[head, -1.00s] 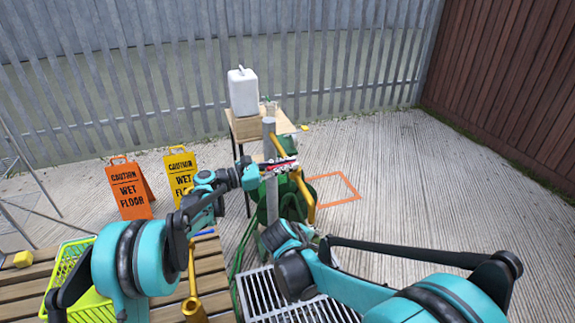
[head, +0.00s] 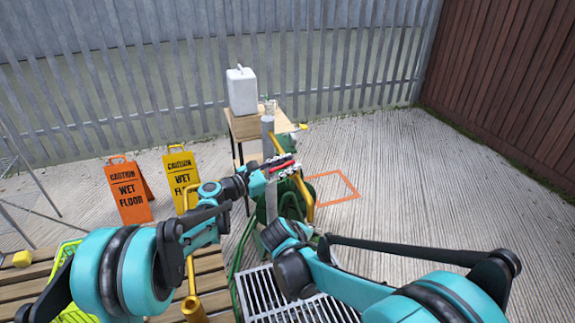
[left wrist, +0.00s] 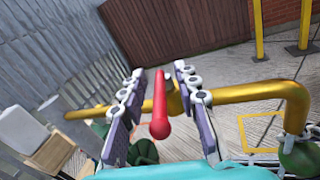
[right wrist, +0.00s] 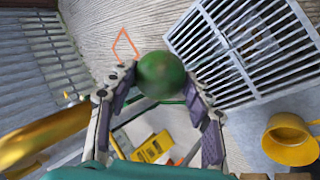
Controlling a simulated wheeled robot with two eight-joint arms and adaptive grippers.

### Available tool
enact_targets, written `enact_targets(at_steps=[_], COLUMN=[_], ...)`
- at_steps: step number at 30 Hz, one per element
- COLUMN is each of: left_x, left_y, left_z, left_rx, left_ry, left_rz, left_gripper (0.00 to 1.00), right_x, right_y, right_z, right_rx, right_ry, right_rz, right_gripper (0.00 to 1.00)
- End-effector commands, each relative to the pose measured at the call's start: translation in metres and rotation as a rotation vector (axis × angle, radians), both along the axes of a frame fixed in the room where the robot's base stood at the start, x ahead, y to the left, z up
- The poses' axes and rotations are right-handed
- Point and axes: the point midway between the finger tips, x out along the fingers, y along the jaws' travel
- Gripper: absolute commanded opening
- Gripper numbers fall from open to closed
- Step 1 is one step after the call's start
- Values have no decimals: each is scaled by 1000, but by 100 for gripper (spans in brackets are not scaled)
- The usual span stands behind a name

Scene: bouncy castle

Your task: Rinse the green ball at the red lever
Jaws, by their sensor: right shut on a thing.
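The red lever (left wrist: 159,118) sits on a yellow pipe (left wrist: 240,95) in the left wrist view. My left gripper (left wrist: 160,105) is open, with one finger on each side of the lever and gaps between. In the head view my left gripper (head: 281,168) is at the grey post (head: 268,128), and the lever shows as a small red patch. The green ball (right wrist: 161,74) has brownish smudges. My right gripper (right wrist: 158,90) is shut on it, at the fingertips. In the head view the right gripper is mostly hidden behind its wrist.
A metal drain grate (head: 262,292) lies on the ground below my right wrist. A slatted bench (head: 212,275) with a yellow-green basket (head: 72,312) is at left. Two wet floor signs (head: 128,190) and a small table (head: 247,127) with a white canister (head: 242,92) stand behind.

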Motion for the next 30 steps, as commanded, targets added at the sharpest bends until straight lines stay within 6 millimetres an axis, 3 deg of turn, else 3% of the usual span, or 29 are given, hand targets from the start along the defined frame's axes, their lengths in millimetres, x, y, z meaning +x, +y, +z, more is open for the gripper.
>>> enact_targets(at_steps=[5,15,21,30], left_x=[-7,-51,-71,-77], left_y=[9,65,87,93], left_z=[0,0,0,0], left_rx=[0,0,0,0], left_ry=[0,0,0,0], left_rz=[2,4,2,0], left_gripper=[31,31,31,31], right_x=[0,0,0,0], right_y=[0,0,0,0], right_z=[0,0,0,0], right_rx=[0,0,0,0], right_ry=[0,0,0,0], right_rz=[0,0,0,0], right_gripper=[30,30,30,30])
